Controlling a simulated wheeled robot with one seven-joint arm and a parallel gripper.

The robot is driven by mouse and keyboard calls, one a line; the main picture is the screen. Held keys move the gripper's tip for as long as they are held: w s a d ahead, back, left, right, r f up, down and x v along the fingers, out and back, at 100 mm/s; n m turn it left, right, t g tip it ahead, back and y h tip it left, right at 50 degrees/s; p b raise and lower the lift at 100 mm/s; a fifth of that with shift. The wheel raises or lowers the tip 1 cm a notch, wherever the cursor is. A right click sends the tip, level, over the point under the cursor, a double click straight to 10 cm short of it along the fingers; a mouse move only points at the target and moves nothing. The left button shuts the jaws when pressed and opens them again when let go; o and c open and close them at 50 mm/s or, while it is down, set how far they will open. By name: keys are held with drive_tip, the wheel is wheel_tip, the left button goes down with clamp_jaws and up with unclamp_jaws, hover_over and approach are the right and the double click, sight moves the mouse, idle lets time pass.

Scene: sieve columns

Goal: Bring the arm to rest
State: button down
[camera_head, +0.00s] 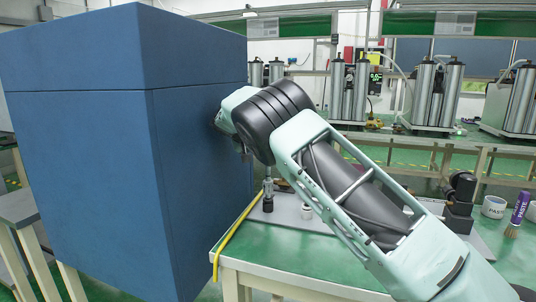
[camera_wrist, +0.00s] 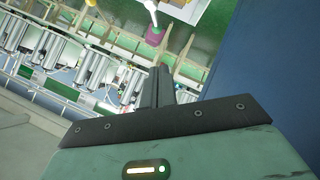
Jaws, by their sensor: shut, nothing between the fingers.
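My arm reaches from the lower right of the head view up to the left, across the front of the green bench (camera_head: 300,268). Its far end is close beside a large blue cabinet (camera_head: 75,160); I cannot tell if they touch. My gripper is mostly hidden behind the wrist in the head view. In the wrist view my gripper (camera_wrist: 160,76) shows as two dark fingers close together, shut and empty. The blue cabinet fills the right side of that tilted view.
Steel columns (camera_head: 436,92) stand on benches behind. Another table (camera_head: 18,210) is at far left.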

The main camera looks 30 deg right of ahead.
drive_tip(key=shift+s+a+r, duration=0.15)
drive_tip(key=shift+a+r, duration=0.05)
drive_tip(key=shift+a, duration=0.05)
idle(0.4)
